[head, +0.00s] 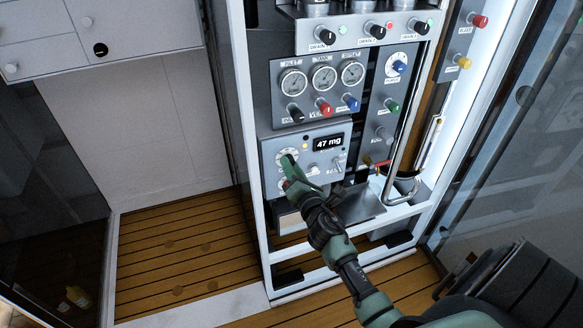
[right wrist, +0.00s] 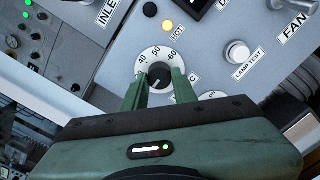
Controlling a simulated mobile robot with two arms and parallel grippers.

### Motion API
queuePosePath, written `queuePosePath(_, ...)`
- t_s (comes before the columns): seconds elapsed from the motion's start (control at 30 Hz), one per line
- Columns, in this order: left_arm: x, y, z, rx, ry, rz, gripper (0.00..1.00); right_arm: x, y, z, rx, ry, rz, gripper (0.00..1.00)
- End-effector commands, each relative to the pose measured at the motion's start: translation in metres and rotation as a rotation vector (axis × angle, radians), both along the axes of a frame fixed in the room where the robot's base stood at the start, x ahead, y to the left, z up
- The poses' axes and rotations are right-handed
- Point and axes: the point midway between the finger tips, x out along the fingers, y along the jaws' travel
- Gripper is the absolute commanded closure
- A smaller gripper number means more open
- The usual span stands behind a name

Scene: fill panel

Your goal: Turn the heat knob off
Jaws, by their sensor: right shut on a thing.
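The heat knob (right wrist: 158,76) appears to be the small black knob on a white dial marked 40, 50 and 60 in the right wrist view. An orange lamp labelled HOT glows beside it. My right gripper (right wrist: 158,90) has its green fingers on either side of this knob, shut on it. In the head view my right gripper (head: 291,168) reaches the left side of the grey lower panel (head: 270,148) and covers part of the dial (head: 282,158). The knob's own label is partly hidden. My left gripper is not in view.
A second dial (right wrist: 212,97) sits close to the right finger, and a lamp-test button (right wrist: 237,53) lies farther right. Gauges (head: 324,77) with several coloured knobs are above. A metal tray (head: 358,205) stands below.

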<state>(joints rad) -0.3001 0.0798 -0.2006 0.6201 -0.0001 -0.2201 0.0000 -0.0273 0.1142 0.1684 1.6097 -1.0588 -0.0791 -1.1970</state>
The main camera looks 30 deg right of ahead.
Motion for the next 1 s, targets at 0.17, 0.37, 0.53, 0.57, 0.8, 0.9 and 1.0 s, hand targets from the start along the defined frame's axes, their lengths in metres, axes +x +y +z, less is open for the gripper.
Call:
queuePosePath(0.17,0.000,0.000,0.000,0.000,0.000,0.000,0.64,-0.001,0.000,-0.002,-0.001,0.004,0.001,0.51)
queuePosePath(0.37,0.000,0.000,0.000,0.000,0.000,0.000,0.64,0.000,0.000,-0.001,0.000,0.001,0.000,0.51)
queuePosePath(0.53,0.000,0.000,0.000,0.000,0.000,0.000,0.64,-0.005,0.001,-0.001,0.000,0.001,0.000,0.51)
queuePosePath(0.57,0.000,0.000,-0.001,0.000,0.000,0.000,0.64,-0.008,0.002,-0.002,0.000,0.002,0.001,0.51)
queuePosePath(0.8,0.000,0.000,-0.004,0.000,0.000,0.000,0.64,-0.046,0.011,-0.003,0.001,0.003,0.001,0.51)
queuePosePath(0.9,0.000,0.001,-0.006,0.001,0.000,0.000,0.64,-0.061,0.015,-0.003,0.001,0.004,0.000,0.51)
queuePosePath(1.0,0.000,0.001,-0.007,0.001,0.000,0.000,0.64,-0.071,0.017,-0.003,0.001,0.003,-0.001,0.51)
